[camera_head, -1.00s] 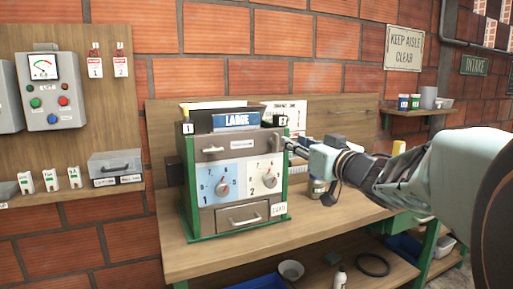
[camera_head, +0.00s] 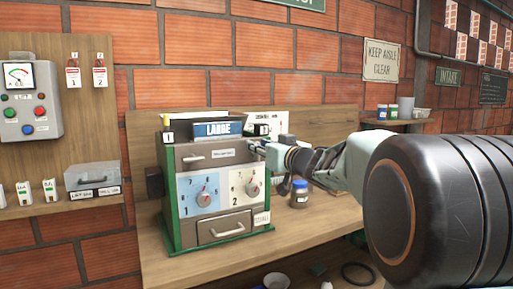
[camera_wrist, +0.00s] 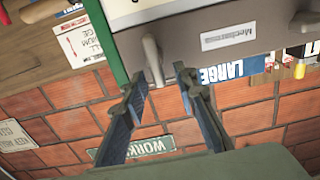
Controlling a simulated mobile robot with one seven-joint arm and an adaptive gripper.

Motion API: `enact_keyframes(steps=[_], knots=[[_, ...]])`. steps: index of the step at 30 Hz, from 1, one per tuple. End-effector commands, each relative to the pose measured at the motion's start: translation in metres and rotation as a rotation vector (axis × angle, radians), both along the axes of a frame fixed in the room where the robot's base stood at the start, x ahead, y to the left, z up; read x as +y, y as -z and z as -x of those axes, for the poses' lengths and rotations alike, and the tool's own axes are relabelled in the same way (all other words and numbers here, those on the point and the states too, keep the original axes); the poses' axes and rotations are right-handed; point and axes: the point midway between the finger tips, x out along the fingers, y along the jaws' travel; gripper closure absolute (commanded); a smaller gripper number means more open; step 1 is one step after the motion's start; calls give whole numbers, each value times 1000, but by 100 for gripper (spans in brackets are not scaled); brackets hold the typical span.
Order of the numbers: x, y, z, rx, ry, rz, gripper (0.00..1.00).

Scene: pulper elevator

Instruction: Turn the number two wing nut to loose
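The green-framed machine (camera_head: 238,166) stands on the wooden bench with a LARGE sign on top. Its grey upper panel has a wing nut at each end. The left one (camera_head: 193,158) is below tag 1. The right one, near tag 2 (camera_head: 262,130), is mostly hidden by my gripper (camera_head: 262,148) in the head view. In the wrist view this grey wing nut (camera_wrist: 152,58) points toward my gripper (camera_wrist: 162,76). The fingers are open, one on each side of its free end. I cannot tell whether either finger touches it.
Two numbered dials (camera_head: 206,198) and a lower drawer (camera_head: 224,227) are on the machine front. A lidded jar (camera_head: 299,194) stands on the bench right of the machine. A control box (camera_head: 29,101) hangs on the left board.

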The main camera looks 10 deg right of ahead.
Motion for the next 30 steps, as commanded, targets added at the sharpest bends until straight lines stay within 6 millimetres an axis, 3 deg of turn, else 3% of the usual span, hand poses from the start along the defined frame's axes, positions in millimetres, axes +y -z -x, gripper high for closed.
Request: enact_keyframes(steps=[7, 14, 30], knots=[[0, 0, 0, 0, 0, 0, 74], [0, 0, 0, 1, 0, 0, 100], [2, 1, 1, -24, 0, 78, 100]])
